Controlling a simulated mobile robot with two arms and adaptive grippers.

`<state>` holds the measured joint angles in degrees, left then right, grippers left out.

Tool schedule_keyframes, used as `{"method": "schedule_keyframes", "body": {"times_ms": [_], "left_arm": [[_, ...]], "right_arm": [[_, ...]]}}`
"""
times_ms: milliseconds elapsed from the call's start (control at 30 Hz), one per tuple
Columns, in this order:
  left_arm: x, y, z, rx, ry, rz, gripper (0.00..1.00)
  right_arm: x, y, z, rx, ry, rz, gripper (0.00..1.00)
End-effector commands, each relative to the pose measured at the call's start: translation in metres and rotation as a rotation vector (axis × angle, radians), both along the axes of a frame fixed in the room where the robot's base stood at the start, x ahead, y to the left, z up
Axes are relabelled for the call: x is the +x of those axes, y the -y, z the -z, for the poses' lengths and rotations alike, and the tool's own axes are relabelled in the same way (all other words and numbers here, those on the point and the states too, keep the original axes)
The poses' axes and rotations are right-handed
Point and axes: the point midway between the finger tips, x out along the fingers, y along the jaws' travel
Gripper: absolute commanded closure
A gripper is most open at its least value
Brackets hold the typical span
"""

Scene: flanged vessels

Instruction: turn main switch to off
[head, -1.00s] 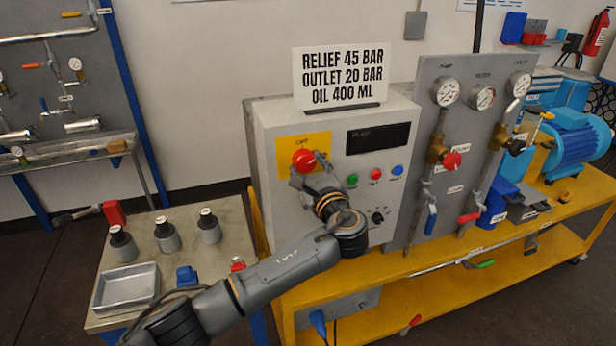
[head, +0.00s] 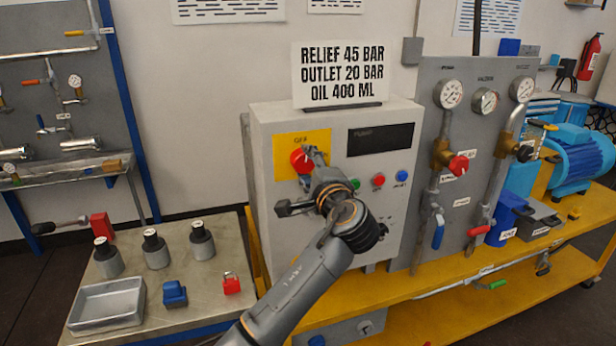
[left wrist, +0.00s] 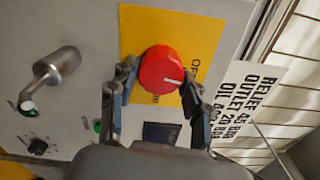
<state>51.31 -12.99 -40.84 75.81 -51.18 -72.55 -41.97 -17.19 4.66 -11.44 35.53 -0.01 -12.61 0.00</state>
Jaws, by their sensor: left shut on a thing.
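The main switch is a round red knob (head: 302,160) on a yellow plate (head: 288,144) on the front of the grey control cabinet (head: 272,190). In the left wrist view the knob (left wrist: 158,72) has a white mark pointing right, toward the side with the OFF lettering (left wrist: 194,70). Lettering on the plate's other side is partly hidden by the knob. My left gripper (head: 310,163) is shut on the knob, with one finger on each side of it in the left wrist view (left wrist: 160,92). My right gripper is not in view.
Green, red (head: 378,180) and blue (head: 402,176) buttons are close right of my left gripper. A sign (head: 341,74) stands on the cabinet. Gauges and valves fill the panel (head: 425,110) to the right. A side table (head: 200,300) holds several weights, a tray and a red padlock (head: 231,284).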

Motion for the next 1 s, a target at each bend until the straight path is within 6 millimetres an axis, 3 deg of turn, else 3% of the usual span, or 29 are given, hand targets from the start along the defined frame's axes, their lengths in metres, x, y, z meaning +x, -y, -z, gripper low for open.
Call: {"method": "schedule_keyframes", "body": {"times_ms": [300, 900, 933, 1000], "left_arm": [[0.0, 0.0, 0.002, -0.139, 0.042, 0.0, 0.83], [0.0, 0.0, 0.001, -0.176, 0.053, -0.001, 0.83], [0.0, 0.0, 0.001, -0.175, 0.053, -0.001, 0.5], [0.0, 0.0, 0.001, -0.175, 0.053, -0.001, 0.36]], "right_arm": [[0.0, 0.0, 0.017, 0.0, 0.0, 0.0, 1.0], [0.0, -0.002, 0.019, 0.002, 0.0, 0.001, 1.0], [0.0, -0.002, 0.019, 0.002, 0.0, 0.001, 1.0], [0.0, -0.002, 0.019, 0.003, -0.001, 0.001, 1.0]]}}
